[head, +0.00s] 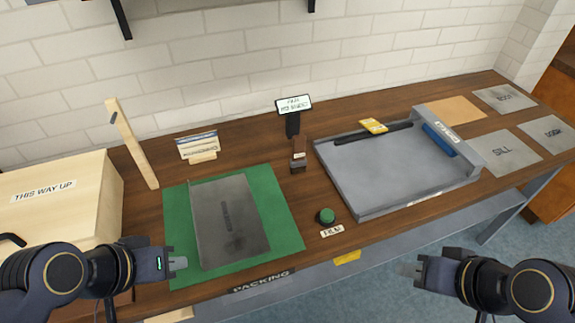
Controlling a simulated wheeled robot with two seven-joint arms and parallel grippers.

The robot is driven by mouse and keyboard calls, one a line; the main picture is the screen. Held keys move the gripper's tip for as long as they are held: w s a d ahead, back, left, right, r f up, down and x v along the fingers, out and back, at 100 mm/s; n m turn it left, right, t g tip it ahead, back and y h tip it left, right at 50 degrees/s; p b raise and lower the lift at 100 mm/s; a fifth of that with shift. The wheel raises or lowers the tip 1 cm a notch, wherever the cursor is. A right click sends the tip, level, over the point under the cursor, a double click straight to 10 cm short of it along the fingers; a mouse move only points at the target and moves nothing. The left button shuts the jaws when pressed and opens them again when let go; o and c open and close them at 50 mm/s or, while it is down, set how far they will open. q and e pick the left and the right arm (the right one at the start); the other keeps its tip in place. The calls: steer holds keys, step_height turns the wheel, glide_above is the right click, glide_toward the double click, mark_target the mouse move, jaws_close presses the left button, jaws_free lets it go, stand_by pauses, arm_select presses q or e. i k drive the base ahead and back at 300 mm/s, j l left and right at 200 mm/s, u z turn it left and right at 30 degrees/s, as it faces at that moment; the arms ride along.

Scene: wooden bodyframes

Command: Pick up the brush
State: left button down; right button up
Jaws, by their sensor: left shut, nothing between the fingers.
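No object is plainly a brush. A small brown upright piece with a dark lower part (299,160) stands at the middle of the bench, below a small sign; it may be the brush, but it is too small to tell. My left gripper (182,263) is shut and empty at the front left, by the near left edge of the green mat, well apart from that piece. My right gripper (408,270) is in front of the bench's front edge at the right, also far from the piece. Its fingers are too small to tell open from shut.
A grey panel (215,240) lies on the green mat (285,220). A wooden box (70,215) stands left. A grey tray (375,170) with a yellow item (373,126) is right of centre. A green knob (326,216) sits near the front. Bare bench shows around the brown piece.

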mark_target(298, 162)
steer(key=l+u, duration=0.15)
steer(key=u, duration=0.3)
steer(key=l+u, duration=0.1)
steer(key=u, duration=0.35)
steer(key=l+u, duration=0.15)
steer(key=u, duration=0.25)
steer(key=k+l+u, duration=0.1)
steer(key=u, duration=0.35)
steer(key=l, duration=0.7)
steer(key=k+u, duration=0.05)
